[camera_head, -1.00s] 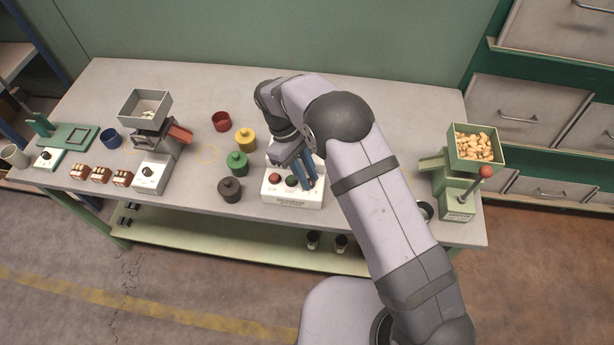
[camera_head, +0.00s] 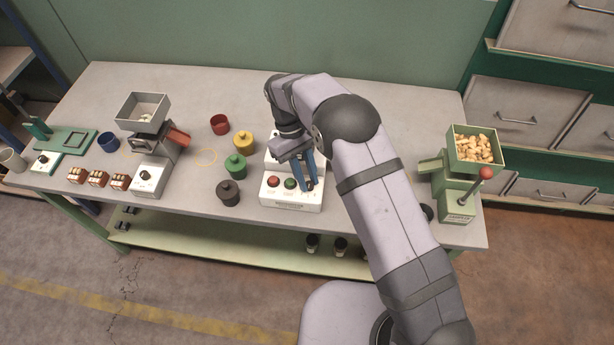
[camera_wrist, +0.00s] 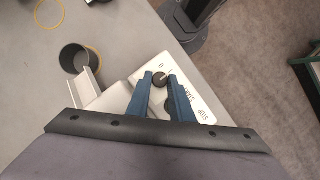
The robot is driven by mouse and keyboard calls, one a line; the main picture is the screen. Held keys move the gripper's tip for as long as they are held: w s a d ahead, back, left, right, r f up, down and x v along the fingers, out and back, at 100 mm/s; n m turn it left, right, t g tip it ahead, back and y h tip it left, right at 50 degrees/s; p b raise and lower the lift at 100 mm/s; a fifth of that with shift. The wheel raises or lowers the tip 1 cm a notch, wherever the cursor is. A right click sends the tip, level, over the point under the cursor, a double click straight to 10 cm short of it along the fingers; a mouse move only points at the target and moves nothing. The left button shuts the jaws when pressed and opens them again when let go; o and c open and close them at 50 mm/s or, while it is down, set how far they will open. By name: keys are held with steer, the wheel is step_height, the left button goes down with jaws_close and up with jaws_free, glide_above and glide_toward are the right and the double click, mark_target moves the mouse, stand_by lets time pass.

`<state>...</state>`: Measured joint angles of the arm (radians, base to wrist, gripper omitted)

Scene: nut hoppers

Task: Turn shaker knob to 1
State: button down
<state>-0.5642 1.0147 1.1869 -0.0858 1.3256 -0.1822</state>
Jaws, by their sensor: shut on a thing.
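The white control box (camera_head: 290,203) stands near the front edge of the bench, with a red button (camera_head: 273,181), a green button (camera_head: 290,183) and a small black knob at its right end. In the wrist view the dark round knob (camera_wrist: 160,79) sits between my blue fingertips. My gripper (camera_head: 309,187) points down and is shut on this knob; the wrist view shows the gripper (camera_wrist: 160,80) too. Printing on the box panel (camera_wrist: 200,103) shows beside the right finger. The knob's pointer and most of its scale are hidden or too small to read.
To the left stand black (camera_head: 228,193), green (camera_head: 235,166) and yellow (camera_head: 244,142) pots and a red cup (camera_head: 220,124). A grey hopper machine (camera_head: 149,178) with its own knob is farther left. A green nut hopper (camera_head: 475,150) stands at the right end.

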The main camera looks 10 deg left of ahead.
steer(key=c, duration=1.6)
jaws_free()
steer(key=shift+r, duration=0.1)
steer(key=shift+w+a+r+b, duration=0.3)
steer(key=shift+r+b, duration=0.15)
steer(key=shift+r, duration=0.1)
steer(key=b+v, duration=0.1)
steer(key=v, duration=0.4)
steer(key=shift+r, duration=0.45)
